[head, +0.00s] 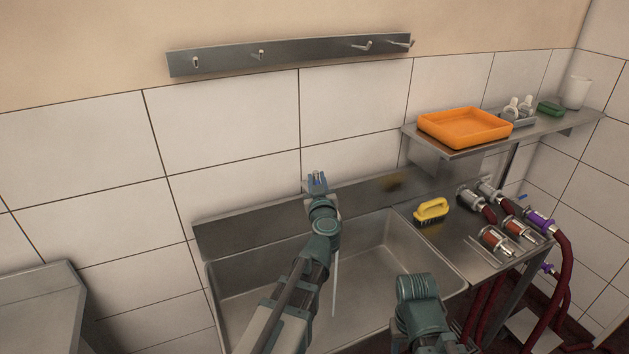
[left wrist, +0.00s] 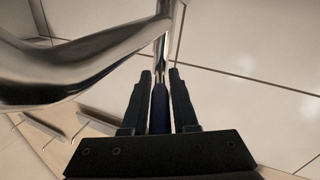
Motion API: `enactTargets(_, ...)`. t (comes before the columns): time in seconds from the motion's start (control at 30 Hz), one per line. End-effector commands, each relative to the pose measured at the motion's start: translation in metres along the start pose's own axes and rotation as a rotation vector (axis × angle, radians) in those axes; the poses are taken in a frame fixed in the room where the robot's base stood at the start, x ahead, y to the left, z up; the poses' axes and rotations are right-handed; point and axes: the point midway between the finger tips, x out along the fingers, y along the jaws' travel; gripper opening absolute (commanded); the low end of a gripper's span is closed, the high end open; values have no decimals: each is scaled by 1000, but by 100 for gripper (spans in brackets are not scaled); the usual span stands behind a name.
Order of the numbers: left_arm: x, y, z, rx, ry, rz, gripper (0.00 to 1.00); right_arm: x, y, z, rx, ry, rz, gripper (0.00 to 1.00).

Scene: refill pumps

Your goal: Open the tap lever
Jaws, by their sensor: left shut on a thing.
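My left gripper (head: 317,180) is at the wall behind the sink, its wrist hiding most of the tap. In the left wrist view, the two black fingers (left wrist: 159,80) are shut on the dark blue tap lever (left wrist: 159,108), which lies lengthwise between them. The tap's shiny metal pipe (left wrist: 70,75) curves in from the left of that view, close to the fingertips. A thin pale upright streak (head: 336,280) shows below my left wrist over the basin; I cannot tell whether it is water or part of the tap. Only my right arm shows; its gripper is out of view.
The steel sink (head: 385,240) lies below my left arm. To its right are a yellow brush (head: 431,208) and pumps with dark red hoses (head: 497,241). An orange tray (head: 465,127) sits on the wall shelf. A hook rail (head: 290,54) hangs above.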

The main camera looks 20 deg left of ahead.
Motion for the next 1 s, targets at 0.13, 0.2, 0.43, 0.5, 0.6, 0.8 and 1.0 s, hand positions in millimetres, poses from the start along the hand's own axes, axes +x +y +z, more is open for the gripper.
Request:
enactTargets(0.13,1,0,0,0,3,-14,0,0,0,0,0,0,0,50)
enactTargets(0.2,1,0,0,0,3,-17,0,0,0,0,0,0,0,50)
enactTargets(0.43,1,0,0,1,4,-17,0,0,0,0,0,0,0,50)
enactTargets(0.5,1,0,0,1,4,-17,0,0,0,0,0,0,0,50)
enactTargets(0.6,1,0,0,1,3,-16,43,0,0,0,0,0,0,50)
enactTargets(0.8,1,0,0,0,3,-16,57,0,0,0,0,0,0,50)
enactTargets(1.0,0,0,0,0,3,-16,57,0,0,0,0,0,0,50)
